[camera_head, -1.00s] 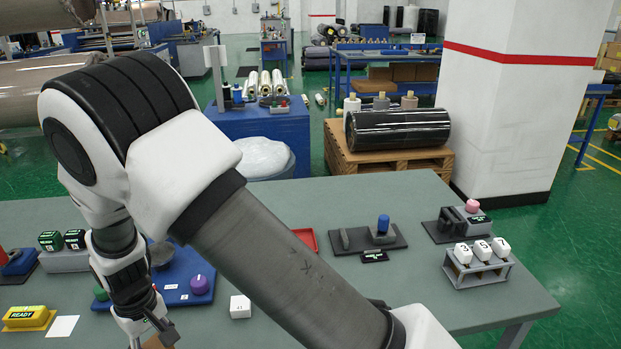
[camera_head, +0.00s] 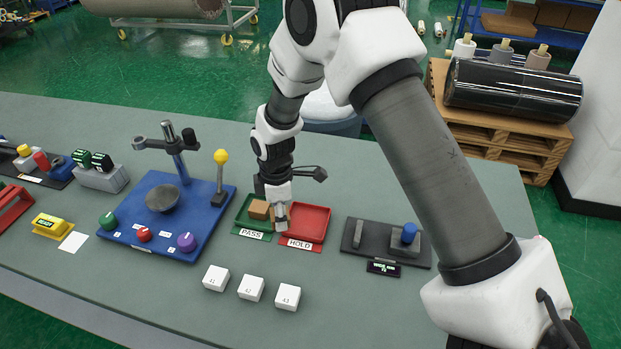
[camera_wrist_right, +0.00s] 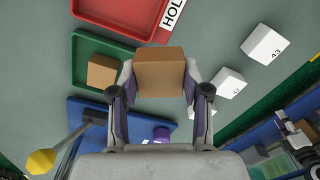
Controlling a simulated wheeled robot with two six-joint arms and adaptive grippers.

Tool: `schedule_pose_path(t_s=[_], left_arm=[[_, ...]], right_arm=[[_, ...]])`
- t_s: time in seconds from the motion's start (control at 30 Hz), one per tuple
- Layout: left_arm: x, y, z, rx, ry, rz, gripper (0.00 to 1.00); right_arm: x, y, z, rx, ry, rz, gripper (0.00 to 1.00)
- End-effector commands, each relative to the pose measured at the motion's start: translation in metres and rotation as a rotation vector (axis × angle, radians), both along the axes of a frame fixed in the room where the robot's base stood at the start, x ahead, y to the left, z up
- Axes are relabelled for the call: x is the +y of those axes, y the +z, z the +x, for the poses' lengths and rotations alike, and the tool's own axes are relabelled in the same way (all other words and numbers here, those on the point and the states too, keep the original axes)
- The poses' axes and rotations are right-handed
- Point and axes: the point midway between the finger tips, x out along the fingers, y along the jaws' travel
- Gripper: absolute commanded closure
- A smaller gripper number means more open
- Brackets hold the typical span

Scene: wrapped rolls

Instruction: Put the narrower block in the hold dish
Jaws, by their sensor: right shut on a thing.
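My right gripper (camera_head: 280,222) is over the border between the green PASS dish (camera_head: 240,222) and the red hold dish (camera_head: 318,212). In the right wrist view, the gripper (camera_wrist_right: 160,90) is shut on a brown block (camera_wrist_right: 160,72), with a finger on each side. A second brown block (camera_wrist_right: 102,72) lies in the green dish, and it also shows in the head view (camera_head: 258,209). The hold dish (camera_wrist_right: 120,12) looks empty where it shows. The held block is hard to make out in the head view. Which block is narrower I cannot tell. My left gripper is out of view.
A blue board (camera_head: 150,225) with knobs and a yellow-topped lever (camera_head: 220,172) stands left of the dishes. A dark fixture with a blue knob (camera_head: 409,233) stands to the right. Several white numbered cubes (camera_head: 251,288) lie in front.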

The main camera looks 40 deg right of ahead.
Motion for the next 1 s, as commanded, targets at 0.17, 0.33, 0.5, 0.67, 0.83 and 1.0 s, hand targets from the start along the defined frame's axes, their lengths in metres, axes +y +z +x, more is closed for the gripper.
schedule_pose_path(t_s=[0.17, 0.33, 0.5, 0.67, 0.83, 1.0], left_arm=[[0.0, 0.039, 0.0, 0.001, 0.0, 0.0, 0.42], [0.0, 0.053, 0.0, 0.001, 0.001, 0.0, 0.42], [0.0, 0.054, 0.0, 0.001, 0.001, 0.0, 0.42], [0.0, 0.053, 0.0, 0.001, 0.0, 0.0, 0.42], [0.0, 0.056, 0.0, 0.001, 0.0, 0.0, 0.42], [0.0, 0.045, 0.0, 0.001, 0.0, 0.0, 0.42]], right_arm=[[-0.042, 0.013, 0.006, -0.011, 0.603, 0.004, 0.87], [-0.069, 0.01, 0.007, -0.016, 1.003, -0.003, 0.87], [-0.077, 0.006, 0.007, -0.016, 1.128, -0.005, 0.87], [-0.077, 0.005, 0.007, -0.016, 1.129, -0.005, 0.87], [-0.076, 0.007, 0.007, -0.016, 1.128, -0.004, 0.87], [-0.076, -0.009, 0.007, -0.016, 1.127, -0.004, 0.87]])
